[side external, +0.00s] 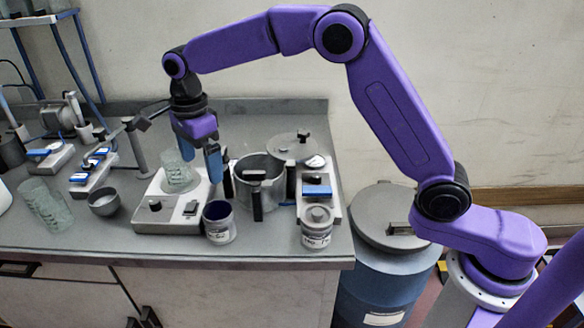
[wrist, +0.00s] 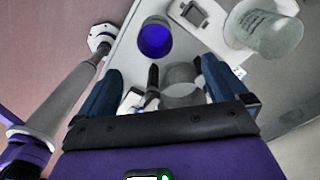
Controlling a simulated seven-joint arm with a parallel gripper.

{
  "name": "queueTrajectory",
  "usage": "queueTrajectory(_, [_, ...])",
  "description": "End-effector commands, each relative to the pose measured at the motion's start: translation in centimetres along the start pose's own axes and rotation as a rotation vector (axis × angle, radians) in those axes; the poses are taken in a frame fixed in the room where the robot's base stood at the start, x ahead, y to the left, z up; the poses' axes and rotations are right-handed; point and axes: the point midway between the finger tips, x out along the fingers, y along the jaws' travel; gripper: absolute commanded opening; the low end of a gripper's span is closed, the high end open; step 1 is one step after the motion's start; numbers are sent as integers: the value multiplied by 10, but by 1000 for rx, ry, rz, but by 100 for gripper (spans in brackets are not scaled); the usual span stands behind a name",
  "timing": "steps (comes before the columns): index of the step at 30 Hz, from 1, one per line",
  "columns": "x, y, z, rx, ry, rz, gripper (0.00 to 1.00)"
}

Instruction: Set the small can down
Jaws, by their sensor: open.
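A small open can (side external: 219,224) with a pale label and a deep blue inside stands upright on the grey counter, in front of the white hot plate. In the wrist view its blue mouth (wrist: 155,38) lies beyond my fingertips. My gripper (side external: 201,166) is open above the hot plate area, behind and above the can, and apart from it. In the wrist view my gripper (wrist: 160,70) has its blue fingers spread with nothing held between them. A second small can (side external: 317,229), with a grey lid, stands farther right. The task does not say which can is meant.
A glass beaker (side external: 179,172) stands on the hot plate (side external: 165,216), close to my gripper. A grey pot (side external: 272,172) with black handles is to the right. A ribbed glass (side external: 47,205) and grey bowl (side external: 104,202) are left. The counter's front strip is mostly clear.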

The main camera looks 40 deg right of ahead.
Motion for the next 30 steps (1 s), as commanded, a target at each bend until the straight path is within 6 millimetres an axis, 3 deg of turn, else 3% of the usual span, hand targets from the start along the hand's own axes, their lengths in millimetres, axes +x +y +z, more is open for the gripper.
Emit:
queueTrajectory(6, [-1,4,0,-37,0,0,100])
queueTrajectory(11, [-9,27,-4,-240,-2,-4,100])
queueTrajectory(20, [-21,104,-28,-851,-3,-11,100])
queueTrajectory(30, [-21,204,-81,-1548,-2,-20,100])
